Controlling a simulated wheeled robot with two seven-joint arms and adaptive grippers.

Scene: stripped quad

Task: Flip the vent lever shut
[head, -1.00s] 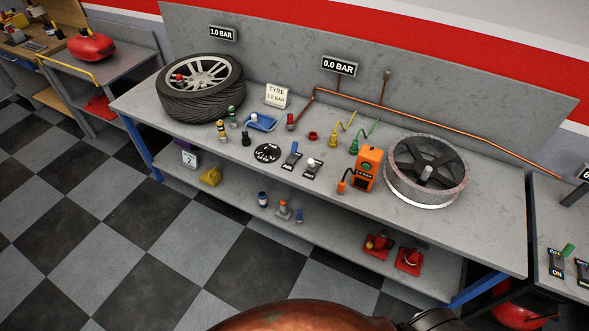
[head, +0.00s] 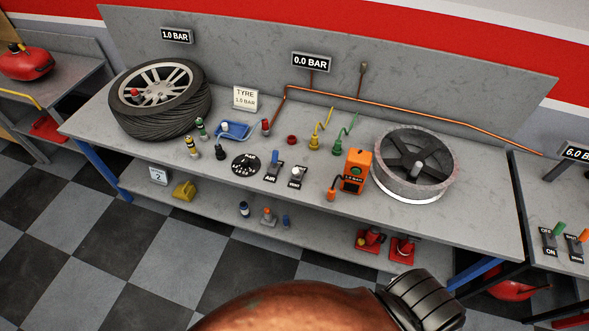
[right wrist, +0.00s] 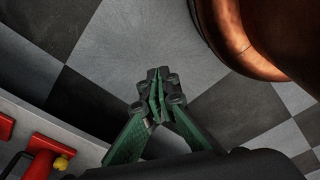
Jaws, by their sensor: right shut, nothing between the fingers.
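Two small levers stand on dark plates at the front middle of the bench in the head view: a blue-handled lever (head: 274,158) and a white-knobbed lever (head: 296,172). My left gripper is in no view.
The bench (head: 470,215) holds a tyre (head: 160,120), a bare wheel rim (head: 445,185), an orange device (head: 357,170) and a copper pipe (head: 400,110). Signs read 1.0 BAR (head: 177,35) and 0.0 BAR (head: 311,62). A right-hand bench (head: 540,190) carries green and orange levers.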

